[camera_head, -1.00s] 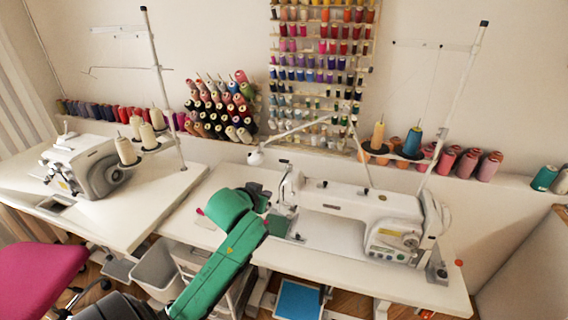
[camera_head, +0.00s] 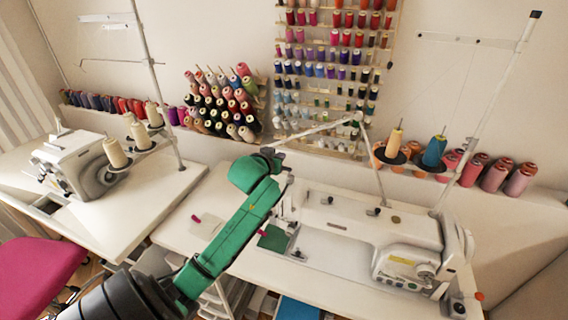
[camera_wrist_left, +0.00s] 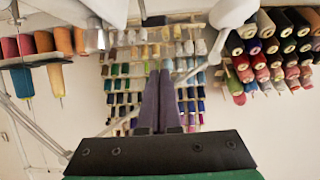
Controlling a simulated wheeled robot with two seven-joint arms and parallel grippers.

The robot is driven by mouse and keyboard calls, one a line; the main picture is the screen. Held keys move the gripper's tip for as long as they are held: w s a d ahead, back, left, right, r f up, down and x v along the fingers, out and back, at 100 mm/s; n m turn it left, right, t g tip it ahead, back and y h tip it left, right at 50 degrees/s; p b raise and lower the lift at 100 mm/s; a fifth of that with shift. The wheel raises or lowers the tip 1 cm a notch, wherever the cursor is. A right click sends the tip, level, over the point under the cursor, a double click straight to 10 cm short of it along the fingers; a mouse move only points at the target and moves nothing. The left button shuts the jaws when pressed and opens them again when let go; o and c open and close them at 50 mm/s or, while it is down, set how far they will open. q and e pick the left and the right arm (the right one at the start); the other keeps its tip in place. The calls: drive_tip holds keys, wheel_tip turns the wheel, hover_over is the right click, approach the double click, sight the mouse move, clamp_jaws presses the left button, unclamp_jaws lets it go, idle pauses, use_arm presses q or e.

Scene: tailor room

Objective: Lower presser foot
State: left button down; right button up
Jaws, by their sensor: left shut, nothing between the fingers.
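The white sewing machine (camera_head: 365,225) stands on the right table, its head end toward the left. My left arm crosses in front of that head end. The left gripper (camera_head: 270,153) is small and dark, raised beside and above the machine's head end, in front of the wall. In the left wrist view the two dark fingers of the left gripper (camera_wrist_left: 160,70) lie together, shut with nothing between them. The presser foot and its lever cannot be made out; my arm covers part of that area. My right gripper is not in view.
Another machine (camera_head: 75,165) stands on the left table. A thread stand with an orange cone (camera_head: 396,140) and a blue cone (camera_head: 435,151) rises behind the sewing machine. Spool racks (camera_head: 325,70) hang on the wall. A pink chair (camera_head: 40,265) is at the lower left.

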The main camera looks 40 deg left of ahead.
use_arm(q)
drive_tip(key=w+a+f+p, duration=0.1)
drive_tip(key=w+f, duration=0.2)
drive_tip(key=f, duration=0.2)
drive_tip(key=shift+f, duration=0.25)
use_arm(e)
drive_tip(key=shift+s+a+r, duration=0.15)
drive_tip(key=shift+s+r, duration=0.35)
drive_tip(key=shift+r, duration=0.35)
use_arm(q)
drive_tip(key=shift+w, duration=0.25)
